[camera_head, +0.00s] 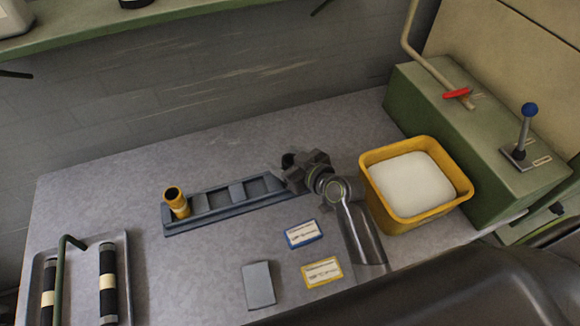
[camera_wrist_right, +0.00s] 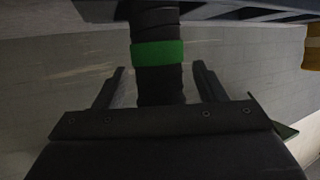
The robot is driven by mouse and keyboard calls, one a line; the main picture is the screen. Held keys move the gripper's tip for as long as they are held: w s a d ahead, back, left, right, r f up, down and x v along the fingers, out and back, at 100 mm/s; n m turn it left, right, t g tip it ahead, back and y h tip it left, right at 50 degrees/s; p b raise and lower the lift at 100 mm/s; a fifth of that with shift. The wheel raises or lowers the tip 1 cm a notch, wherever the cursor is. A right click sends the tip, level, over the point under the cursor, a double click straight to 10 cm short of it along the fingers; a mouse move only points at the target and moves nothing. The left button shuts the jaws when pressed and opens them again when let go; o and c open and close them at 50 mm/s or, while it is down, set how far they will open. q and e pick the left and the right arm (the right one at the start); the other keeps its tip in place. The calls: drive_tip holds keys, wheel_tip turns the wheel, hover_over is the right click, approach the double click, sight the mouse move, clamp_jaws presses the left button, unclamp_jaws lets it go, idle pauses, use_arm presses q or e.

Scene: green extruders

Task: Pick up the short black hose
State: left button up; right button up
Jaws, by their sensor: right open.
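The short black hose with a green band (camera_wrist_right: 158,54) shows in the right wrist view, between the two fingers of my right gripper (camera_wrist_right: 158,70). Gaps show on both sides of it, so the fingers are open around it and not closed on it. In the head view my right gripper (camera_head: 299,178) is at the right end of the dark slotted rack (camera_head: 215,205). A dark round opening, seemingly the hose top (camera_head: 289,159), shows beside it; the gripper hides the rest. My left gripper is not in view.
A yellow hose (camera_head: 176,202) stands at the rack's left end. A yellow bin (camera_head: 371,190) of white material is close right of my right arm. Two cards and a grey block (camera_head: 258,285) lie in front. A tray (camera_head: 125,265) with banded black hoses is at left.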

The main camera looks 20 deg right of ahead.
drive_tip(key=shift+w, duration=0.1)
drive_tip(key=c, duration=1.2)
wheel_tip(320, 180, up, 9)
drive_tip(key=shift+r+b, duration=0.1)
drive_tip(key=shift+b, duration=0.25)
drive_tip(key=b, duration=0.5)
drive_tip(key=shift+r, duration=0.25)
wheel_tip(320, 180, down, 10)
drive_tip(key=shift+r+b, duration=0.25)
drive_tip(key=shift+b, duration=0.05)
